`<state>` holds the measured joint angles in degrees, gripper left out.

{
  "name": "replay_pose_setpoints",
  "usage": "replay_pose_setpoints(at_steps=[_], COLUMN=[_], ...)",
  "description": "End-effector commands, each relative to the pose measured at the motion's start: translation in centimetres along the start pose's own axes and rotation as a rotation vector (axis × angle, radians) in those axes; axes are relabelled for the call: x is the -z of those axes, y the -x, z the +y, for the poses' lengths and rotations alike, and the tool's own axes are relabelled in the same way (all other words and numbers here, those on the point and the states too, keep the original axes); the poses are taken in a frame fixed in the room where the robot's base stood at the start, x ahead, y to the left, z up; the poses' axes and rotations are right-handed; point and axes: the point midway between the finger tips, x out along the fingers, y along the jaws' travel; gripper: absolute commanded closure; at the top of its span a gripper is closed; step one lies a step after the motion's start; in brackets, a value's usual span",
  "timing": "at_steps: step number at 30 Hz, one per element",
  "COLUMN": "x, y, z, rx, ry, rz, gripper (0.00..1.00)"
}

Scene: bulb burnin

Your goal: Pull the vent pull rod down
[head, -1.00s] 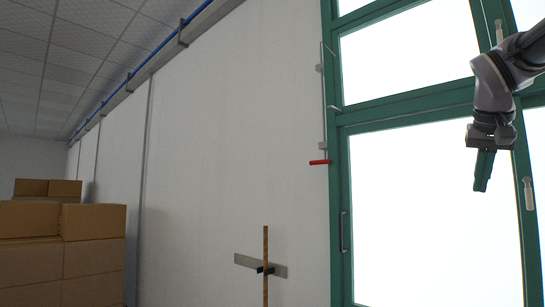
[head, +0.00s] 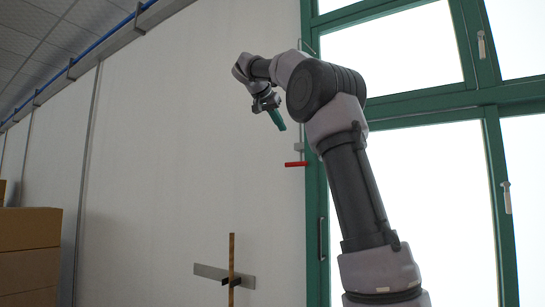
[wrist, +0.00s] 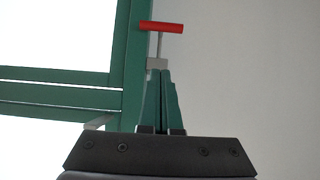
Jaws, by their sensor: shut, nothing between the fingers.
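The vent pull rod is a thin grey rod on the wall beside the green window frame, with a red crossbar handle (head: 295,164) at its lower end. In the wrist view the red handle (wrist: 161,27) lies ahead of my fingertips, with a short length of rod (wrist: 159,46) and a grey bracket (wrist: 157,64) below it in the picture. My gripper (head: 281,127) is shut and empty. It points down and to the right, above and left of the handle in the head view. Its green fingers also show in the wrist view (wrist: 163,74), apart from the handle. My arm hides much of the upper rod.
The green window frame (head: 315,220) with bright panes stands right of the rod. A white wall (head: 170,130) is to the left. A wooden stick with a metal plate (head: 210,272) stands low in front. Cardboard boxes (head: 30,240) are at far left.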

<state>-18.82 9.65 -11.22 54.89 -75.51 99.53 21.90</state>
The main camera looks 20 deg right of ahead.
Motion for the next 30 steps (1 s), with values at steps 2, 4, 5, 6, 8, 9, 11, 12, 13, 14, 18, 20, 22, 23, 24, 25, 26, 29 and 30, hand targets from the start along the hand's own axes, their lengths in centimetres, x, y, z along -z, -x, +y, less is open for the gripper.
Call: replay_pose_setpoints(at_steps=[2,4,5,6,8,9,11,12,13,14,18,20,22,23,24,25,26,29,30], x=[0.1,0.1,0.1,0.0,0.0,0.0,0.0,0.0,0.0,0.0,0.0,0.0,0.0,0.0,0.0,0.0,0.0,-0.7,-1.1], y=[0.0,0.0,0.0,0.0,0.0,-0.1,-0.3,-0.6,-0.9,-1.2,-3.7,-5.0,-6.6,-7.3,-8.1,-8.8,-9.4,-10.8,-11.2], z=[0.0,0.0,0.0,0.0,0.0,0.0,0.0,0.0,0.1,0.1,0.1,0.1,0.1,0.1,0.1,0.1,0.1,0.1,0.1], rx=[-0.001,-0.001,0.0,0.0,0.0,0.0,-0.001,-0.001,-0.002,-0.003,-0.005,-0.005,-0.004,-0.005,-0.004,-0.004,-0.004,-0.001,0.0], ry=[-0.002,-0.001,-0.001,-0.001,0.0,0.0,0.001,0.001,0.001,0.001,0.001,0.001,0.002,0.002,0.001,0.001,0.001,0.003,0.003], rz=[0.002,0.001,0.001,0.001,0.001,0.0,0.0,0.0,0.0,-0.001,-0.001,-0.002,-0.002,-0.002,-0.002,-0.002,-0.001,-0.002,-0.002], gripper=[1.0,1.0,1.0,1.0,1.0,1.0,1.0,1.0,1.0,1.0,1.0,1.0,1.0,1.0,1.0,1.0,1.0,1.0,1.0])
